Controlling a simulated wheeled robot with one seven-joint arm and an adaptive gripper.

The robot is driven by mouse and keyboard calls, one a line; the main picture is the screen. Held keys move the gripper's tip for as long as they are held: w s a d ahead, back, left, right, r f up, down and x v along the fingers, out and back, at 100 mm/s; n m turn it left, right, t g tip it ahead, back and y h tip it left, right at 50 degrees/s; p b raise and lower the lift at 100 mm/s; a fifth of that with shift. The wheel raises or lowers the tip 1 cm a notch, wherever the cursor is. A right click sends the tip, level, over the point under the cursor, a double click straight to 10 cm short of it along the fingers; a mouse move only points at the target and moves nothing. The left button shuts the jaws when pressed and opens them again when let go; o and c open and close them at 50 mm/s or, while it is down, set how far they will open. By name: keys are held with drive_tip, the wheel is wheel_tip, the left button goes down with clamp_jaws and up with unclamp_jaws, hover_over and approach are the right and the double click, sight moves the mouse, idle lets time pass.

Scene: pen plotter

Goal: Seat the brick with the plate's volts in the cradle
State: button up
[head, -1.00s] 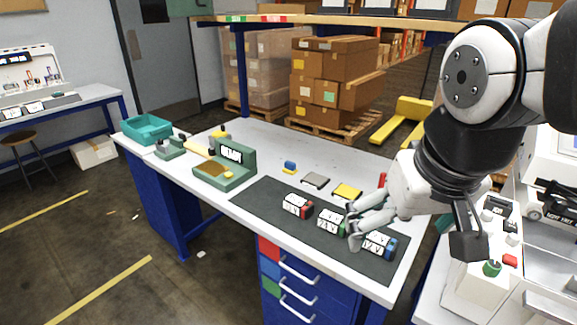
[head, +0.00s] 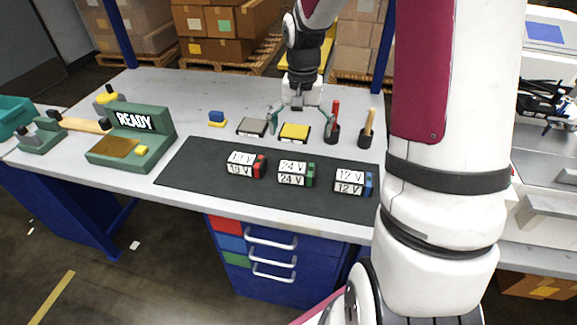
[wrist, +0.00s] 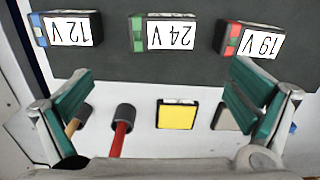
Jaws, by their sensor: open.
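Three power bricks lie in a row on the dark mat. The 19 V brick (head: 246,165) has a red end, the 24 V brick (head: 296,173) a green end and the 12 V brick (head: 353,182) a blue end. All three labels also show in the wrist view: 12 V (wrist: 68,29), 24 V (wrist: 166,33), 19 V (wrist: 252,40). My gripper (head: 300,122) is open and empty, behind the bricks and near the yellow pad. Its teal fingers spread wide in the wrist view (wrist: 158,92). I cannot make out a plate with volts, or tell which part is the cradle.
A green device (head: 140,140) with a READY screen stands left of the mat (head: 215,187). A yellow pad (head: 295,132), a grey pad (head: 252,127), a small blue-yellow item (head: 217,118) and two upright handled tools in dark holders (head: 333,133) are behind it. A teal bin (head: 14,115) is far left.

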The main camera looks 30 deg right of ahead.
sight(297, 167)
wheel_tip(297, 167, down, 8)
drive_tip(key=shift+f+b, duration=0.15)
drive_tip(key=shift+b, duration=0.25)
drive_tip(key=shift+s+a+f, duration=0.1)
drive_tip(key=shift+a+f, duration=0.05)
drive_tip(key=shift+f, duration=0.7)
drive_tip(key=shift+s+a+f, duration=0.1)
drive_tip(key=shift+a+f, duration=0.05)
drive_tip(key=shift+f, duration=0.75)
drive_tip(key=shift+s+a+f, duration=0.1)
drive_tip(key=shift+a+f, duration=0.05)
drive_tip(key=shift+f, duration=0.7)
drive_tip(key=shift+r, duration=0.1)
drive_tip(key=c, duration=1.3)
